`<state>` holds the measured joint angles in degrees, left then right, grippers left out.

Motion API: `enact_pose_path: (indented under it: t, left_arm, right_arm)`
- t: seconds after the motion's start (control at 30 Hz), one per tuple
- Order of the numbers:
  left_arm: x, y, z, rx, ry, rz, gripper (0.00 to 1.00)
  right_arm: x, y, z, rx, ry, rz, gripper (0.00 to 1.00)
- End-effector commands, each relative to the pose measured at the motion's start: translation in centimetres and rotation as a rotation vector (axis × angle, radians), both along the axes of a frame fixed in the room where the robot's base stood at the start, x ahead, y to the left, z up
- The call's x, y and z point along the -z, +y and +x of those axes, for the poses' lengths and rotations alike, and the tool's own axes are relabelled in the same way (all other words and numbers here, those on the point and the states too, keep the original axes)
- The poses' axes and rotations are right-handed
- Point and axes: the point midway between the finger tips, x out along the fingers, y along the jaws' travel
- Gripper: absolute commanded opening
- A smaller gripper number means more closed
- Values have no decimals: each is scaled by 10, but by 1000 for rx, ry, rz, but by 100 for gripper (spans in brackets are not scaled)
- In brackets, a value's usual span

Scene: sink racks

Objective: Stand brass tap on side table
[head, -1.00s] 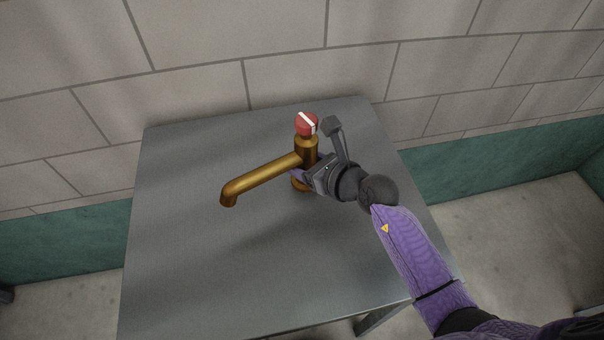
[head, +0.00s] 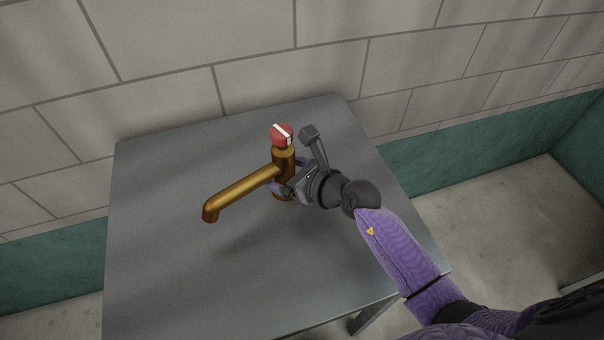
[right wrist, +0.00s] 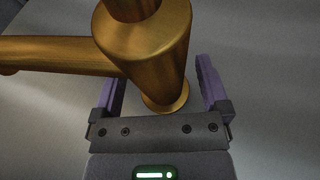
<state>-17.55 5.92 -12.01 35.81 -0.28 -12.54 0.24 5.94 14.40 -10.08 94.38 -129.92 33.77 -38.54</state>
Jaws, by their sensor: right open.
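The brass tap (head: 243,190) stands upright on the grey side table (head: 190,280), its base on the tabletop. It has a red and white knob on top and a spout pointing left. My right gripper (head: 281,175) is at the tap's right side, its fingers open on both sides of the lower column. In the right wrist view the tap's column (right wrist: 158,60) rises between the two purple fingers (right wrist: 165,92), with a gap visible at the right finger. The tap's round foot rests on the table there. My left gripper is not in view.
A tiled wall (head: 200,50) with a green lower band stands behind the table. The tabletop around the tap is clear to the left and front. Bare floor (head: 500,200) lies right of the table.

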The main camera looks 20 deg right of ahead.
Motion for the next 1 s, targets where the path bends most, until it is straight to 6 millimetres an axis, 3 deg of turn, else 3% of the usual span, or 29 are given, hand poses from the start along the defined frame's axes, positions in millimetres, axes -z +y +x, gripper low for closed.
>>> enact_pose_path:
  t: [0.2,0.43,0.6,1.0]
  left_arm:
    - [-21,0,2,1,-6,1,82]
    - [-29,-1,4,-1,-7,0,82]
    - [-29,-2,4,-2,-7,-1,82]
    - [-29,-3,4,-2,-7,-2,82]
  right_arm:
    - [-24,-25,-41,-1,1,-4,96]
    - [-40,-48,-80,-1,1,-1,96]
    - [-44,-53,-89,-1,0,0,96]
    - [-44,-53,-89,-1,-1,1,96]
